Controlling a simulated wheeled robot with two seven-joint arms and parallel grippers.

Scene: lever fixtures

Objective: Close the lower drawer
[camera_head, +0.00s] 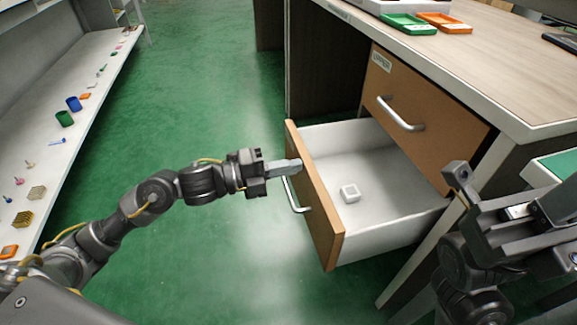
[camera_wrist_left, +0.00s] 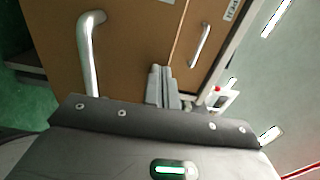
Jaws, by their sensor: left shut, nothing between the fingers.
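The lower drawer (camera_head: 318,205) stands pulled out of the desk, with a wooden front, a metal bar handle (camera_head: 294,196) and a white inside.
The upper drawer (camera_head: 420,100), labelled, is shut above the lower one. Green (camera_head: 408,24) and orange (camera_head: 445,22) trays lie on the desk top. A shelf (camera_head: 85,100) with small items runs along the left. The green floor between is free.

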